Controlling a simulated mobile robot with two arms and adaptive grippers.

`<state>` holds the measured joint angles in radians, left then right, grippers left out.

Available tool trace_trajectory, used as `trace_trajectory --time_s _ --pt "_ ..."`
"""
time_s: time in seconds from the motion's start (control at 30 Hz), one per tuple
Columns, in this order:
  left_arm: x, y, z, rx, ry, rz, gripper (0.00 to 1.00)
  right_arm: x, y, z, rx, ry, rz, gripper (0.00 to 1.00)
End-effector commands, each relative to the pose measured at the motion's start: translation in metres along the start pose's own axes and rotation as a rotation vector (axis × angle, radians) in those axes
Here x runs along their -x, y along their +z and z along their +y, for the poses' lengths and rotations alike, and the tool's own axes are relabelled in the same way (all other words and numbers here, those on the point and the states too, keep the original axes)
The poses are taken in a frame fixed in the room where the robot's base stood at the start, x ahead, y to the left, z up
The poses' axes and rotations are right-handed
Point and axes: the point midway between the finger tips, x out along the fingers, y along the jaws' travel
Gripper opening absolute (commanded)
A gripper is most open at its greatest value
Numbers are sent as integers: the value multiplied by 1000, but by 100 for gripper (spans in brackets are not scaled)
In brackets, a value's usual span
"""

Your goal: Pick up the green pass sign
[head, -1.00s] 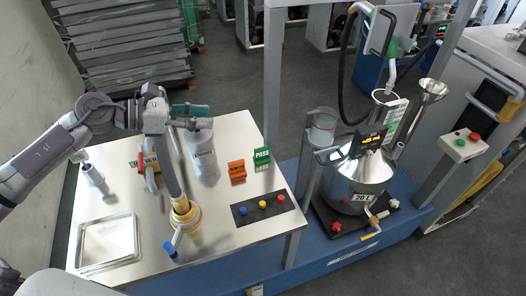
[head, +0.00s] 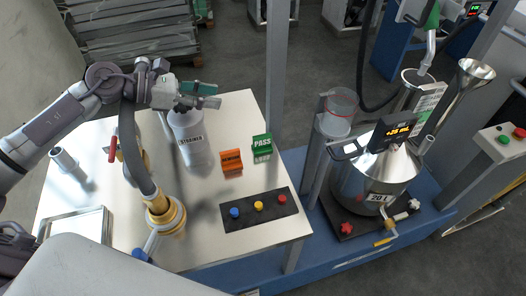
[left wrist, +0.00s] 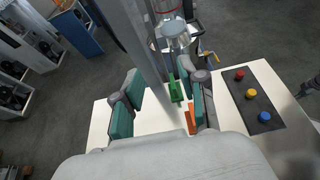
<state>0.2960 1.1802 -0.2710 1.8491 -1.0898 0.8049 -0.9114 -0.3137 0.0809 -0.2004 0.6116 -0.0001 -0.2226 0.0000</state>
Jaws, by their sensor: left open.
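The green PASS sign (head: 262,147) stands upright on the steel table, behind and to the right of an orange sign (head: 231,161). My left gripper (head: 204,95) is open and empty, with green finger pads. It is above the table, over the white strainer container, to the left of the PASS sign and apart from it. In the left wrist view the green sign (left wrist: 176,91) shows beyond my spread fingers (left wrist: 160,100), close to the right finger in the picture. The orange sign there is partly hidden by that finger. My right gripper is not in view.
The strainer container (head: 190,140) stands left of the signs. A black panel with coloured buttons (head: 259,208) lies in front of them. A grey post (head: 277,70) rises behind the PASS sign. A metal vessel (head: 372,185) stands to the right. A tray (head: 75,240) is at the left.

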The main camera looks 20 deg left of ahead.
Motion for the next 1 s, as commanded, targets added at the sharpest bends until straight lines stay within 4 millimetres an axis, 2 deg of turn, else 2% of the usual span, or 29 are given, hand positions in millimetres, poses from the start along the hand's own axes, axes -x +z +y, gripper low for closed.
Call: trace_trajectory --time_s 0.03,0.2,0.3,0.4,0.53,0.63,1.0 --pt "-9 -22 0 1 0 0 42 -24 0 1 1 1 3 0" --pt "-29 -69 0 1 0 0 42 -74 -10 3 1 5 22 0" --pt "-38 -93 0 0 0 0 42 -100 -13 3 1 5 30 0" --pt "-44 -106 0 0 0 0 42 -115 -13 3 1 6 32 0" --pt "-47 -112 0 0 0 -1 42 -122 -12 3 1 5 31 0" --pt "-55 -111 0 2 0 -4 42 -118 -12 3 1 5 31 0" --pt "-120 -109 0 2 0 -3 42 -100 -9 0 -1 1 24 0"
